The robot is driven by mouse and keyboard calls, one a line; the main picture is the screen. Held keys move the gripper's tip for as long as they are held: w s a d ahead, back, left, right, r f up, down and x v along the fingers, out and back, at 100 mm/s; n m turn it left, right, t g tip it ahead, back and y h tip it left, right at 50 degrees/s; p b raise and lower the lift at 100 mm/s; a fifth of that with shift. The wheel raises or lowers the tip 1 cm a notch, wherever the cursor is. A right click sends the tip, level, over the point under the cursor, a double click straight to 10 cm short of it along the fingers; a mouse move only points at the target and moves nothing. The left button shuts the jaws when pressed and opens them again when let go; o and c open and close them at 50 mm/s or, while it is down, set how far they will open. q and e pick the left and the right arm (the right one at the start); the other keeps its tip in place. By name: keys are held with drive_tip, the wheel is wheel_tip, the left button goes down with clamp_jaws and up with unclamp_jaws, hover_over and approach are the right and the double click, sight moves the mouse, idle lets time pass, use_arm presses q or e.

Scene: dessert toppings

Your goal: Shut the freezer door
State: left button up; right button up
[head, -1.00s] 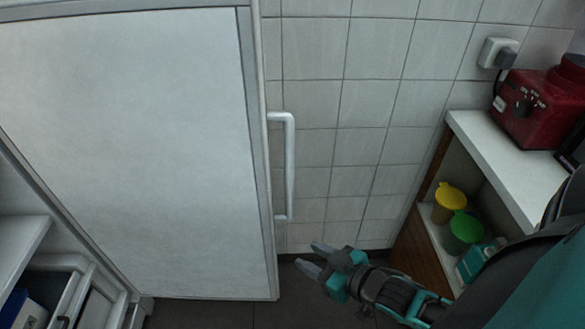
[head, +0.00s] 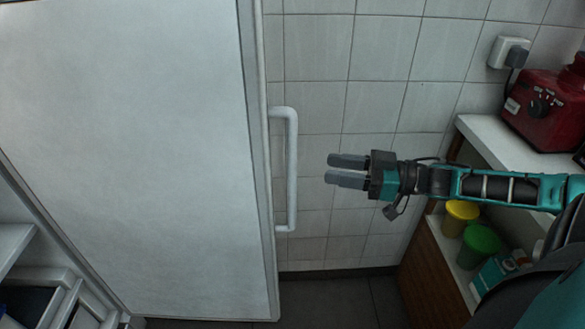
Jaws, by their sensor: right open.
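The freezer door (head: 130,150) is a large white panel that fills the left half of the head view. It stands open, with part of the freezer's inside showing at the lower left. Its white bar handle (head: 292,170) runs up and down on the door's right edge. My right gripper (head: 330,170) is open and empty, to the right of the handle, with its fingers pointing left at it. A gap shows between the fingertips and the handle. My left gripper is not in view.
White shelves and drawers (head: 60,290) show inside the freezer. A counter (head: 520,165) at the right carries a red appliance (head: 545,110). Yellow (head: 460,217) and green (head: 479,245) containers stand on a shelf under it. A tiled wall (head: 345,50) is behind, with dark floor (head: 340,300) below.

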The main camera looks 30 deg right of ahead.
drive_tip(key=b+x, duration=0.3)
drive_tip(key=x, duration=0.6)
drive_tip(key=shift+w+a, duration=0.2)
drive_tip(key=shift+f, duration=0.1)
clamp_jaws()
idle(0.5)
